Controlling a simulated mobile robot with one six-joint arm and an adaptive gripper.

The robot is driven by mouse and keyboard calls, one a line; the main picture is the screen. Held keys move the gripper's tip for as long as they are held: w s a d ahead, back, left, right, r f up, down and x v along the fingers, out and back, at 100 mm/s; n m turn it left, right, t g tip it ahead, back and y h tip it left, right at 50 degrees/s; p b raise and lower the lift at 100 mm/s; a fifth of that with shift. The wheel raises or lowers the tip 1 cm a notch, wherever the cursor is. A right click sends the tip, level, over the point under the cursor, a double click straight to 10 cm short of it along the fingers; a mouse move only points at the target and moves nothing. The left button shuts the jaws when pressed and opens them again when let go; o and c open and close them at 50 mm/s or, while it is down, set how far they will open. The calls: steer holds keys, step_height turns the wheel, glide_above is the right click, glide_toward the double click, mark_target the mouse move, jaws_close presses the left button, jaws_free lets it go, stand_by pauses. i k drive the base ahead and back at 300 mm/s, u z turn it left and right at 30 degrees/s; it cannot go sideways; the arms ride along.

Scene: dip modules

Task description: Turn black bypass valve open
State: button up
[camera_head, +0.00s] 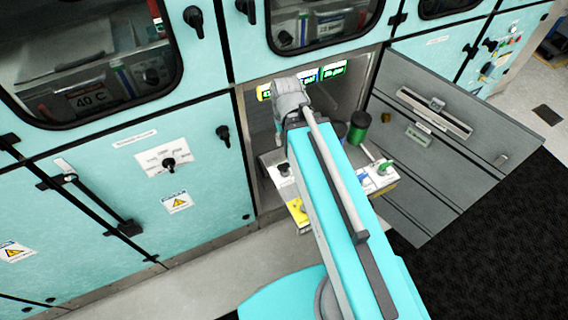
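An open compartment in the turquoise cabinet holds a white panel (268,160) with valves. A small black handle (284,169) sits on the panel's left part; it may be the black bypass valve, but its label and exact position are too small to read. A green-handled valve (384,166) is on the right part. My turquoise arm reaches into the compartment and covers the middle of the panel. My gripper is hidden beyond the arm's grey end joint, so its fingers do not show.
The grey compartment door (440,150) hangs open on the right. A rotary switch (168,162) is on the cabinet front at left. The floor in front is clear.

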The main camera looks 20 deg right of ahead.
mark_target(284, 166)
steer(key=z, duration=0.65)
steer(key=k, duration=0.9)
steer(key=u, duration=0.4)
